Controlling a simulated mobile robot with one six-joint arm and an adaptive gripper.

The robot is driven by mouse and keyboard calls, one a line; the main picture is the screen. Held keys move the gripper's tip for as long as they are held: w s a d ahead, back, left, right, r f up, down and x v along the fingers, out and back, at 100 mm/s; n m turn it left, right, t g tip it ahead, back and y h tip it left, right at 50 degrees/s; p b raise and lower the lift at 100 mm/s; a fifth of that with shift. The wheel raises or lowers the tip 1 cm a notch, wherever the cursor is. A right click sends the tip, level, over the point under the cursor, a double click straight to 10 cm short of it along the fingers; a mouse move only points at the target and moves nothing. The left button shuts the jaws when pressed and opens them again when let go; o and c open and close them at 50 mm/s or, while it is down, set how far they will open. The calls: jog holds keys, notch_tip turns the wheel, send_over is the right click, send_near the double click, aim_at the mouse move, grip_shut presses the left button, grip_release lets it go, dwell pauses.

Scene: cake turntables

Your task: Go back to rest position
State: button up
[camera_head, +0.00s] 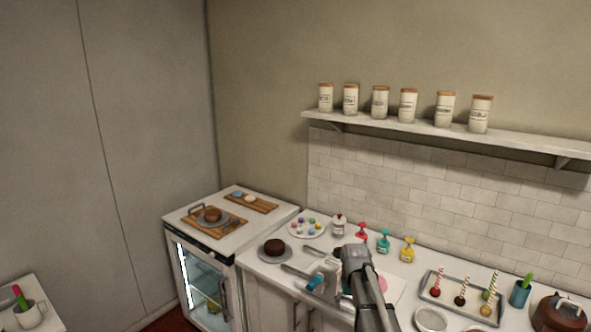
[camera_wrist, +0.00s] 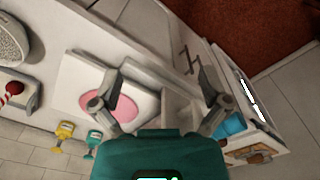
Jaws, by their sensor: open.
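My gripper (camera_wrist: 160,104) is open in the wrist view, its two fingers spread wide with nothing between them. Beneath it lie the white counter and a pink disc (camera_wrist: 113,104) on a pale square base. In the head view my arm reaches up from the lower edge over the counter; its end hides part of the surface, and the fingers are hard to make out there. A chocolate cake (camera_head: 274,246) sits on a grey round stand (camera_head: 263,256) to the left of my arm.
A tray with cake pops (camera_head: 437,284) lies right of my arm. Red, teal and yellow bottles (camera_head: 407,250) stand behind it. A glass-door fridge (camera_head: 205,285) stands left. A wall shelf (camera_head: 400,125) holds several jars. The space above the counter's left part is open.

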jog(key=s+f+b, duration=0.1)
jog(key=s+f, duration=0.1)
jog(key=s, duration=0.7)
jog(key=s+f+m+b, duration=0.1)
jog(key=s+f+b, duration=0.1)
jog(key=s, duration=0.8)
